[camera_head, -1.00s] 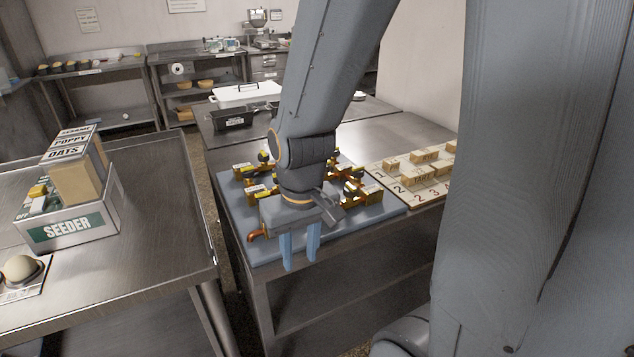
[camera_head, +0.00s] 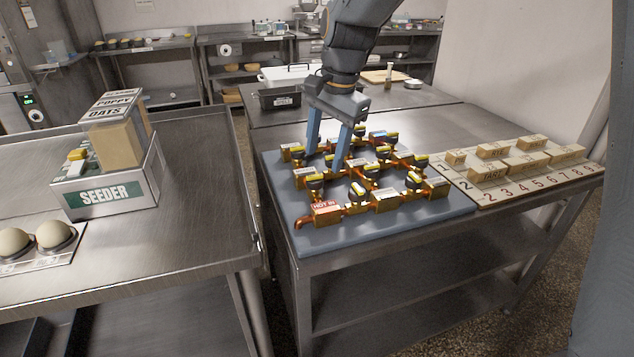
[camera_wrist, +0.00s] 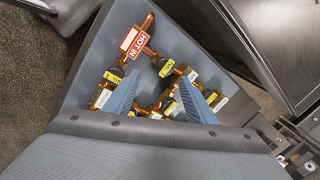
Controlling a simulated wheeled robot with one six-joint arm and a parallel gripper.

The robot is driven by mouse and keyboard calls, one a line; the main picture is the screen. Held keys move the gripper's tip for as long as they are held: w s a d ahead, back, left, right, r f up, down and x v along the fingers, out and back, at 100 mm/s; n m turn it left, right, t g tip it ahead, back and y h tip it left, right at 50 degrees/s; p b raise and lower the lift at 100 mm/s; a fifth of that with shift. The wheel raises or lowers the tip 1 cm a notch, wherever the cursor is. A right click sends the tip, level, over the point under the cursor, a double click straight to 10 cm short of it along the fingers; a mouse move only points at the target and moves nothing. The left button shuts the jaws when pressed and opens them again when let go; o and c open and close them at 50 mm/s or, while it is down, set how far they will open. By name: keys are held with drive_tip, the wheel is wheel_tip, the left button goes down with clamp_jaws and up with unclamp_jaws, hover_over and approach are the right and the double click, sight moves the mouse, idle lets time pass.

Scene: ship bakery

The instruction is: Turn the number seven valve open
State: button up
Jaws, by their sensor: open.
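A blue-grey board (camera_head: 440,207) on the steel table carries a copper pipe network with several black-knobbed, yellow-tagged valves (camera_head: 359,192). A red HOT IN block (camera_head: 326,209) sits at its near left corner. I cannot read which valve is number seven in either view. My gripper (camera_head: 325,160) points down over the left-middle part of the network, its two blue fingers apart with nothing seen held between them. In the wrist view the fingers (camera_wrist: 159,80) frame part of the pipes, and the HOT IN block (camera_wrist: 133,41) lies beyond them. My fingers and wrist hide some valves.
A numbered board (camera_head: 481,199) with several wooden blocks lies right of the valve board. A seeder box (camera_head: 108,193) stands on the left table, across a gap. A black tray (camera_head: 280,98) and a white lidded pan (camera_head: 290,74) stand behind. Bare steel lies behind the valve board.

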sight(316, 176)
drive_tip(key=shift+w+a, duration=0.25)
drive_tip(key=shift+a, duration=0.15)
drive_tip(key=shift+w+a+f, duration=0.1)
drive_tip(key=shift+f, duration=0.25)
drive_tip(key=f, duration=0.4)
drive_tip(key=w+f+p, duration=0.1)
drive_tip(key=f, duration=0.1)
drive_tip(key=shift+a+f, duration=0.25)
drive_tip(key=shift+a, duration=0.15)
drive_tip(key=shift+c, duration=0.4)
drive_tip(key=c, duration=1)
